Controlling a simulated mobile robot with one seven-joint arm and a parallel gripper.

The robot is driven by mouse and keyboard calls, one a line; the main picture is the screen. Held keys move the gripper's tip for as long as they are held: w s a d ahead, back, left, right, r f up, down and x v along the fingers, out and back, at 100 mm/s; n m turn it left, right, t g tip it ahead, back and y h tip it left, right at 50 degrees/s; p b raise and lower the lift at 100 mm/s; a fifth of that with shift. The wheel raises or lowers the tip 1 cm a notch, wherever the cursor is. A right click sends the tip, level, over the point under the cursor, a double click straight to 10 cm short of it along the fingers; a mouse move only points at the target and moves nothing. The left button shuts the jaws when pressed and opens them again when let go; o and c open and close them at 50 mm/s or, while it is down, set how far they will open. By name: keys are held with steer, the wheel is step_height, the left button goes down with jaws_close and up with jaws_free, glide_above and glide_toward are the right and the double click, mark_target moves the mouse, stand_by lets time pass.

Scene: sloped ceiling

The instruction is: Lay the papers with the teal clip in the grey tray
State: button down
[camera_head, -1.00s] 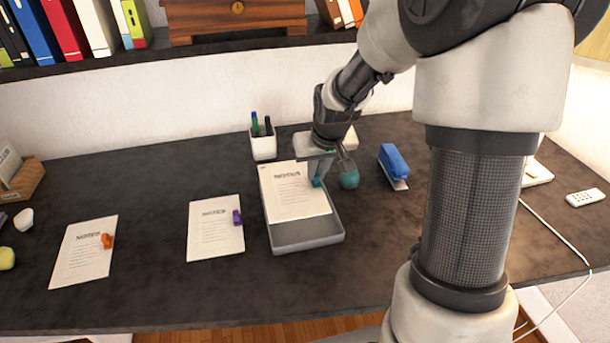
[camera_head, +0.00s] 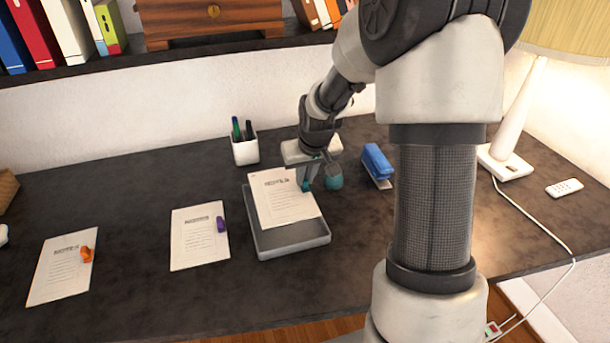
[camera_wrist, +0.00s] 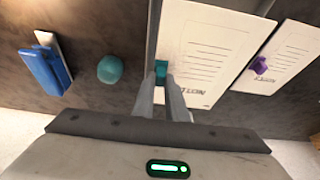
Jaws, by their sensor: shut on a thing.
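The papers with the teal clip (camera_head: 283,200) are a white sheet stack over the back part of the grey tray (camera_head: 292,242), whose front floor is bare. I cannot tell whether the papers touch the tray floor. My gripper (camera_head: 306,184) is shut on the papers' right edge at the teal clip. In the wrist view the fingertips (camera_wrist: 163,80) meet at the teal clip (camera_wrist: 161,70), and the papers (camera_wrist: 208,50) extend to the right. A strip of the tray's wall (camera_wrist: 152,32) shows beside them.
A teal round object (camera_head: 333,178) stands just right of my gripper, with a blue stapler (camera_head: 377,163) further right. A white pen cup (camera_head: 244,149) is behind the tray. Papers with a purple clip (camera_head: 198,240) and papers with an orange clip (camera_head: 60,270) lie to the left.

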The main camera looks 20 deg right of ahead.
mark_target(306, 193)
steer(key=shift+f+b, duration=2.75)
steer(key=shift+f, duration=1.05)
steer(key=c, duration=1.7)
jaws_free()
steer(key=p+v, duration=0.3)
steer(key=v, duration=1.4)
steer(key=shift+r+p, duration=0.25)
steer(key=shift+p, duration=0.05)
